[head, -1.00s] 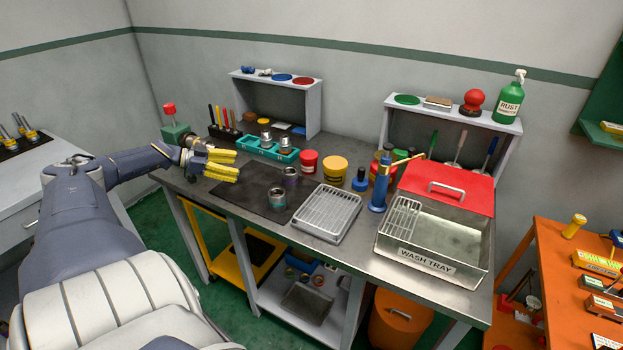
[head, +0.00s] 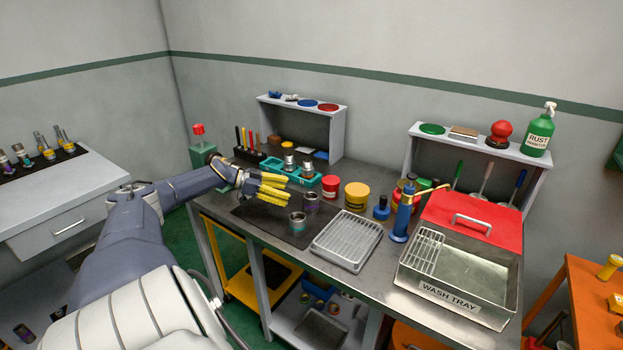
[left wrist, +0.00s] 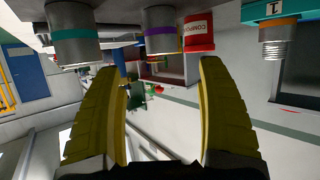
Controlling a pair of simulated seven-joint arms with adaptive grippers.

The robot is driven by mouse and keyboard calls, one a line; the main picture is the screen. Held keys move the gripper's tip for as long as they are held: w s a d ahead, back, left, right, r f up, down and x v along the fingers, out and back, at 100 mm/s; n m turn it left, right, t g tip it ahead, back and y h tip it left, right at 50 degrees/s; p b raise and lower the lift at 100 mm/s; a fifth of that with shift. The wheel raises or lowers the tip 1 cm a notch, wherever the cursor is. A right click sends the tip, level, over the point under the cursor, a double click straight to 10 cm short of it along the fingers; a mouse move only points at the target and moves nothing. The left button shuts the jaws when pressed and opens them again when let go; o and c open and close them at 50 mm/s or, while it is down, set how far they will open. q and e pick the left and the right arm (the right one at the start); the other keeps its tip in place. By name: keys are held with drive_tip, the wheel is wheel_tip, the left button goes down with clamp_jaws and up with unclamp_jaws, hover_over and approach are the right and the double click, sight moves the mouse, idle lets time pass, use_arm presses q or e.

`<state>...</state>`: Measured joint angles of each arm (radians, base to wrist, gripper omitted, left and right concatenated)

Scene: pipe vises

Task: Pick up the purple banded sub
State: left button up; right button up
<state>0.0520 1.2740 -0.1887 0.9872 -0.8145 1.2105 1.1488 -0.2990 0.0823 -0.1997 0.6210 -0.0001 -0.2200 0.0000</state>
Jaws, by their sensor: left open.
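The purple banded sub (head: 311,202) is a short grey metal cylinder standing on the dark mat (head: 262,222). It also shows in the left wrist view (left wrist: 162,38), past the fingertips, with its purple band visible. A similar sub with a teal band (head: 297,224) stands nearer the mat's front edge; it shows at the upper left of the left wrist view (left wrist: 75,48). My left gripper (head: 275,188) is open and empty, its yellow fingers just left of the purple banded sub. In the left wrist view, my left gripper (left wrist: 158,75) has the sub roughly centred between its fingers. My right gripper is out of view.
A teal holder (head: 273,172) with metal parts stands behind the mat. A red tin (head: 330,187) and a yellow tin (head: 356,196) stand behind right of the sub. A slotted grey tray (head: 347,242) lies right of the mat, then the wash tray (head: 450,292).

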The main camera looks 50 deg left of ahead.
sight(312, 197)
use_arm(q)
drive_tip(key=shift+x, duration=5.25)
drive_tip(key=shift+a, duration=0.1)
drive_tip(key=c, duration=1.4)
drive_tip(key=shift+w, duration=0.1)
drive_tip(key=shift+c, duration=0.4)
drive_tip(key=shift+r, duration=0.1)
